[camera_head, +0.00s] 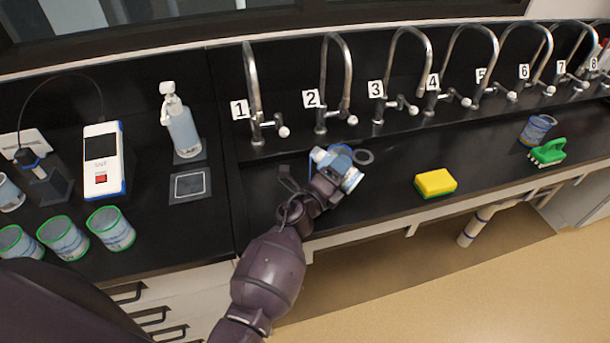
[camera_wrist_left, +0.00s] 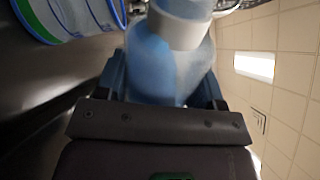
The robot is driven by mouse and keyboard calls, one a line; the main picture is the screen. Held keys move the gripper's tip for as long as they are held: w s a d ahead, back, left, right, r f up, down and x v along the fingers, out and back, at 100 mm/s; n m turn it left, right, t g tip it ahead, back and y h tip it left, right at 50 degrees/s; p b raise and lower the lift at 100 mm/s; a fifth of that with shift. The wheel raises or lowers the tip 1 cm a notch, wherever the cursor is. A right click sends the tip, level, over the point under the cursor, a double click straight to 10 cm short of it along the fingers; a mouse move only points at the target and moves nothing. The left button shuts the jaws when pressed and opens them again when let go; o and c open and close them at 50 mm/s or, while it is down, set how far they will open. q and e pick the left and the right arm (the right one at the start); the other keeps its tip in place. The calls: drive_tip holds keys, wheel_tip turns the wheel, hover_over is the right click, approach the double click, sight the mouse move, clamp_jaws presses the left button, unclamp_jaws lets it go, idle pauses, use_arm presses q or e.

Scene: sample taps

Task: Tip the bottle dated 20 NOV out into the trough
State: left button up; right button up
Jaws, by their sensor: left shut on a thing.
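My left gripper (camera_head: 331,177) is over the black trough (camera_head: 395,165), in front of taps 1 and 2. It is shut on a bottle (camera_head: 350,181) with blue and white parts, held tilted. In the left wrist view the bottle (camera_wrist_left: 160,75) sits between the fingers and shows a translucent blue body and a white collar (camera_wrist_left: 182,25). I cannot read a date on it. The gripper hides part of it in the head view. My right gripper is not in view.
Numbered taps line the back, including tap 2 (camera_head: 345,75). A yellow sponge (camera_head: 435,183), a green brush (camera_head: 548,151) and a blue container (camera_head: 537,129) lie to the right. Several green-rimmed containers (camera_head: 110,229), a meter (camera_head: 103,160) and a pump bottle (camera_head: 181,125) stand left.

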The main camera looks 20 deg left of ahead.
use_arm(q)
drive_tip(key=shift+a+r, duration=0.15)
drive_tip(key=shift+r, duration=0.05)
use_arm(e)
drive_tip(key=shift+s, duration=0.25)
use_arm(q)
drive_tip(key=shift+w+a+r+n+p, duration=0.15)
drive_tip(key=shift+a+r+n+p, duration=0.2)
drive_tip(key=shift+n+p, duration=0.45)
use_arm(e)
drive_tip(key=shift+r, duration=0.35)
use_arm(q)
drive_tip(key=shift+a+f+n+t+y+p, duration=0.1)
drive_tip(key=shift+f+n+t+y+p, duration=0.1)
drive_tip(key=shift+n, duration=0.75)
drive_tip(key=shift+a+f+n+t+y+p, duration=0.1)
drive_tip(key=shift+f+n+y, duration=0.1)
drive_tip(key=shift+n, duration=0.75)
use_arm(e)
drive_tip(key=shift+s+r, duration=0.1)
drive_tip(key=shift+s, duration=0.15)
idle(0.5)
